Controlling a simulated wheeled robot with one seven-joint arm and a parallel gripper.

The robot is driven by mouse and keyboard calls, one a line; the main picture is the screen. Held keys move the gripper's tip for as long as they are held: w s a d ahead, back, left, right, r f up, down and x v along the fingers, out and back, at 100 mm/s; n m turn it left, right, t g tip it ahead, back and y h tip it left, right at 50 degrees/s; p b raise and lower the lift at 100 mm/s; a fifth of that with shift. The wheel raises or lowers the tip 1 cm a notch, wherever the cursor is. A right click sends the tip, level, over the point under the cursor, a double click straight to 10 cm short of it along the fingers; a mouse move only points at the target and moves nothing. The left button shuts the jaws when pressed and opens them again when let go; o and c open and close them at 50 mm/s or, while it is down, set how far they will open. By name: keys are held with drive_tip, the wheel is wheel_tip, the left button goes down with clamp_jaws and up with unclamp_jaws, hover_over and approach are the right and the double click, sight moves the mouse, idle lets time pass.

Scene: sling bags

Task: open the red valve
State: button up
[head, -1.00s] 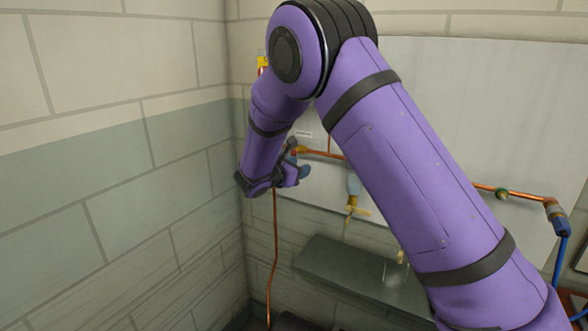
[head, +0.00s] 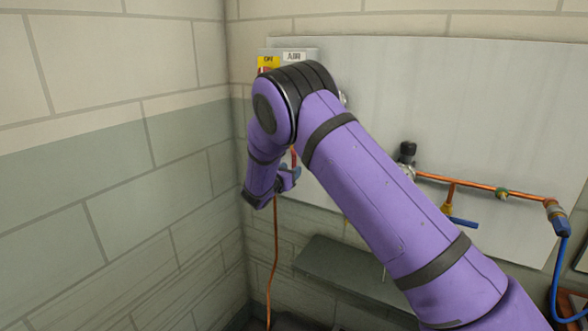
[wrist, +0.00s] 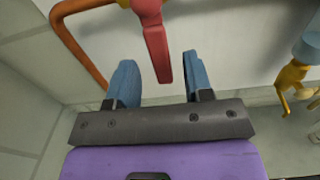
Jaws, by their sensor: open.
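The red valve handle (wrist: 153,45) hangs down from the upper middle of the wrist view, in front of the pale panel. My gripper (wrist: 158,80) is open, with one blue finger to the left and one to the right of the handle's lower end. The handle's tip shows between the fingers, apart from both of them in the picture. Whether it lies at the same depth as the fingertips I cannot tell. In the head view my gripper (head: 290,177) is by the left edge of the panel, and a small bit of red shows just above it; my arm hides most of the valve.
A copper pipe (wrist: 78,42) bends down at left in the wrist view; a yellow tap (wrist: 292,78) is at right. The head view shows a copper line (head: 475,184) with a blue-handled valve (head: 462,222), a grey shelf (head: 340,268) below and a block wall (head: 110,190) at left.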

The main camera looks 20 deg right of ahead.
drive_tip(key=shift+x, duration=1.5)
clamp_jaws()
drive_tip(key=s+d+r+n, duration=0.4)
drive_tip(key=r+n, duration=0.1)
drive_tip(key=n, duration=1.3)
drive_tip(key=shift+r, duration=0.35)
